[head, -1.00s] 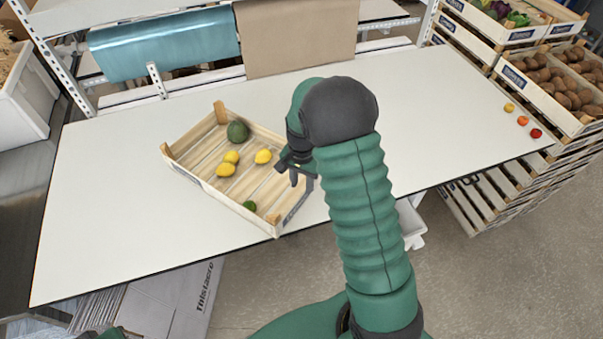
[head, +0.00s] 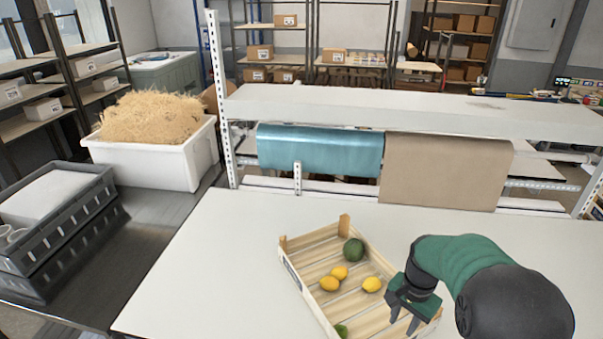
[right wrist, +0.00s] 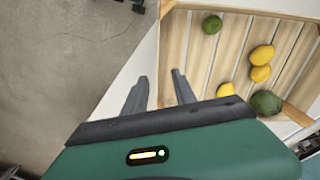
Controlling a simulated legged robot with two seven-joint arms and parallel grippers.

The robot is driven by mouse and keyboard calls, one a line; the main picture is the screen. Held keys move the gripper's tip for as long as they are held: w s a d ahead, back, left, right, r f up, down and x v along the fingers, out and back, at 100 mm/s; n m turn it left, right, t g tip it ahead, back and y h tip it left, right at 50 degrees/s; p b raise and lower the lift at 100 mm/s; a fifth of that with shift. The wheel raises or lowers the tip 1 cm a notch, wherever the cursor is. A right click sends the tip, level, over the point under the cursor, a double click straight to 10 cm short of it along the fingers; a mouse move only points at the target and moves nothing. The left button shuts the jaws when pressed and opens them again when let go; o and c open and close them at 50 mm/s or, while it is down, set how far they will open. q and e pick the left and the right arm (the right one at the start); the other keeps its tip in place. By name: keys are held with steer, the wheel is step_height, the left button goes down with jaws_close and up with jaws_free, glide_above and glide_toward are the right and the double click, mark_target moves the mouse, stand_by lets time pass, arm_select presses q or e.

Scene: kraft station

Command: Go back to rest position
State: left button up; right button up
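My right gripper (head: 403,317) hangs over the right side of a wooden crate in the head view. In the right wrist view its two dark fingers (right wrist: 156,92) are apart with nothing between them. The crate (head: 299,281) lies on the white table and holds a large dark green fruit (head: 353,249), several yellow lemons (head: 339,272) and a small green fruit (head: 341,330). The same fruit shows in the right wrist view, with the small green one (right wrist: 212,24) at the top. My left gripper is not in view.
The white table (head: 222,257) is clear left of the crate. Behind it stands a metal rack with a blue roll (head: 318,150) and a brown paper roll (head: 446,172). A white tub of straw (head: 160,166) and grey crates (head: 72,256) stand at the left.

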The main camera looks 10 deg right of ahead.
steer(key=s+a+n+t, duration=0.2)
steer(key=s+a+n, duration=0.6)
steer(key=a+n, duration=0.5)
step_height(320, 180, down, 11)
steer(key=s+a+m+b, duration=0.1)
steer(key=a+b, duration=0.2)
steer(key=b, duration=0.7)
steer(key=shift+s, duration=0.3)
steer(key=shift+d, duration=0.2)
